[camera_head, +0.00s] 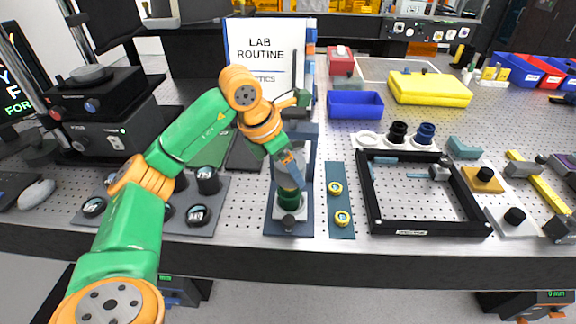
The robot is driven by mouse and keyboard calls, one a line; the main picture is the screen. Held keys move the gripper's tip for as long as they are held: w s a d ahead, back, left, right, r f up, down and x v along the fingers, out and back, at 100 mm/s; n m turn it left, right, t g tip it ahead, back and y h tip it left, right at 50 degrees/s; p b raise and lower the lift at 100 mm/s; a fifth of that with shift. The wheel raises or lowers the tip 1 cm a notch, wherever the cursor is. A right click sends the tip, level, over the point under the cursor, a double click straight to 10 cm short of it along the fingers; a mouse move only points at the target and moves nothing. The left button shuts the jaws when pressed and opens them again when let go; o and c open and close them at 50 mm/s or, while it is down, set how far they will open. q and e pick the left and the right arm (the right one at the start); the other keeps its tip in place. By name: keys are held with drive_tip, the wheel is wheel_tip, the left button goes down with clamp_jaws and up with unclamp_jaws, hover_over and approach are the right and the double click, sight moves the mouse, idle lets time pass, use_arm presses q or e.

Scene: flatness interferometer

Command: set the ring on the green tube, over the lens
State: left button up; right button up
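The dark green tube (289,201) stands upright on a pale base on a blue-grey stand plate left of the teal strip. My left gripper (291,182) points down right over the top of the tube and hides its upper end. I cannot tell from this view whether its fingers are open or shut, or whether a ring is between them. No lens shows in the tube, as the gripper covers its mouth. Two yellow rings (335,188) lie on the teal strip (340,203) just right of the stand. My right gripper is not in view.
A black frame (376,212) lies right of the strip. A white holder with black and blue cylinders (424,134) is behind it. A blue bin (355,104) and yellow case (430,88) are farther back. A grey plate with lens mounts (208,181) lies left.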

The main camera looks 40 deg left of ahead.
sight(279, 167)
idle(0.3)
use_arm(q)
drive_tip(key=shift+f+b, duration=1.6)
drive_tip(key=shift+f, duration=0.3)
drive_tip(key=o, duration=1.2)
drive_tip(key=shift+c, duration=0.2)
drive_tip(key=shift+r, duration=0.1)
drive_tip(key=v, duration=0.7)
drive_tip(key=shift+s, duration=0.1)
